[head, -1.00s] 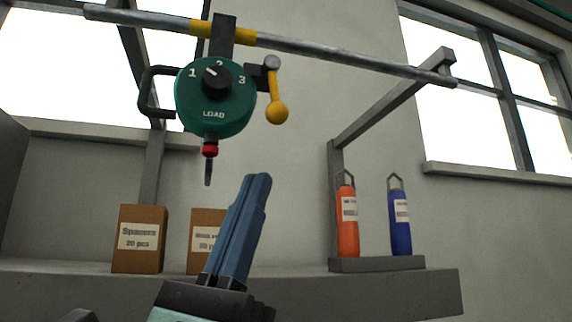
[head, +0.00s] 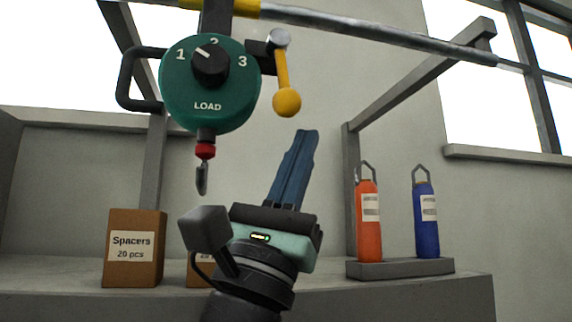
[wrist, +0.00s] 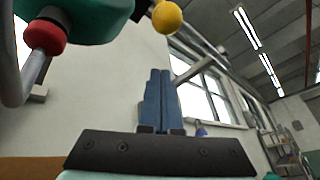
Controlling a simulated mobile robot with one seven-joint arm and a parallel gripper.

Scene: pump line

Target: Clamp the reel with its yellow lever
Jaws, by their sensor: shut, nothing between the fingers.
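The green reel (head: 210,85) hangs from a rail, with a black dial, the numbers 1, 2 and 3, and the word LOAD on its face. Its yellow lever (head: 285,85) hangs down on the right side and ends in a yellow ball. In the wrist view the yellow ball (wrist: 167,17) is at the top, above the fingertips. My gripper (head: 305,135) is shut and empty, pointing up, below the lever ball and apart from it in the picture. Its blue fingers also show in the wrist view (wrist: 160,75). The reel is partly cut off in the wrist view.
A rail (head: 380,32) with a yellow band (head: 245,8) carries the reel. A red tip (head: 205,151) with a hook hangs below it. A Spacers box (head: 133,248), an orange bottle (head: 368,220) and a blue bottle (head: 426,220) stand on the shelf behind.

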